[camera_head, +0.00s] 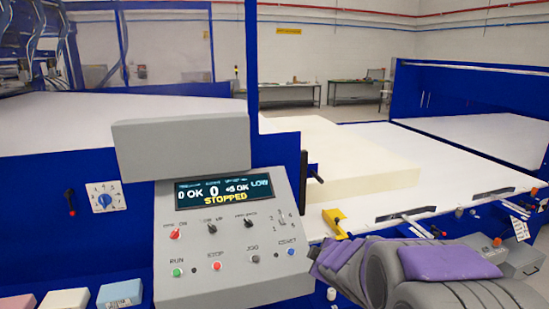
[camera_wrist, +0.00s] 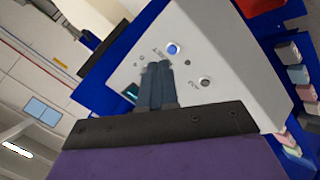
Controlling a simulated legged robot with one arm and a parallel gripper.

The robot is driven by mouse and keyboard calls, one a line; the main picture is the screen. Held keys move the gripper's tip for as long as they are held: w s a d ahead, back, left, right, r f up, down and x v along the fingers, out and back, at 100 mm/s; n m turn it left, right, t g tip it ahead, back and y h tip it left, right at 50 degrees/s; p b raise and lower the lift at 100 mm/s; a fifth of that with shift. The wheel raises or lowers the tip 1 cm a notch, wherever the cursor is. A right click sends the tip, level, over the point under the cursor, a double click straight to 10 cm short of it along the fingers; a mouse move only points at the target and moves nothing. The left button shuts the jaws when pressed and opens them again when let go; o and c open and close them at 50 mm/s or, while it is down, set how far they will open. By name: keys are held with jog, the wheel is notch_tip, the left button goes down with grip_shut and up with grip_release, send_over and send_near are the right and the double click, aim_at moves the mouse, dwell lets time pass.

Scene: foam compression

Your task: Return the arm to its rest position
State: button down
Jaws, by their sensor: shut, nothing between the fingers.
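My gripper (camera_wrist: 158,68) is shut and empty in the wrist view. Its two dark fingers lie side by side in front of the grey control panel (camera_wrist: 215,55), close to a blue button (camera_wrist: 173,49); I cannot tell whether they touch the panel. In the head view, my grey and purple arm (camera_head: 440,265) reaches in from the lower right. Its wrist end is beside the right edge of the control panel (camera_head: 232,240), and the fingers are not clear there. The panel's display (camera_head: 223,190) reads "STOPPED".
A pale foam block (camera_head: 345,165) lies on the white machine bed behind the panel. A black lever (camera_head: 305,168) and a yellow part (camera_head: 336,222) stand near the arm. Coloured foam blocks (camera_head: 66,300) sit at lower left. Open air shows above the arm.

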jog(key=s+d+f+m+g+h, duration=0.1)
jog(key=s+d+m+g+h, duration=0.2)
jog(key=s, duration=0.6)
jog(key=s+d+f+m+g+h, duration=0.1)
jog(key=s+d+m+g, duration=0.3)
jog(key=s, duration=0.6)
jog(key=s+a+m+g+y, duration=0.1)
jog(key=s+a+m+g, duration=0.1)
jog(key=s, duration=1)
jog(key=s+a+f+m+g+y, duration=0.1)
jog(key=s+a+m+g, duration=0.1)
jog(key=s, duration=1)
jog(key=shift+s+a+m+g+y, duration=0.2)
jog(key=shift+a+m+g+y, duration=0.2)
jog(key=shift+m+g, duration=0.45)
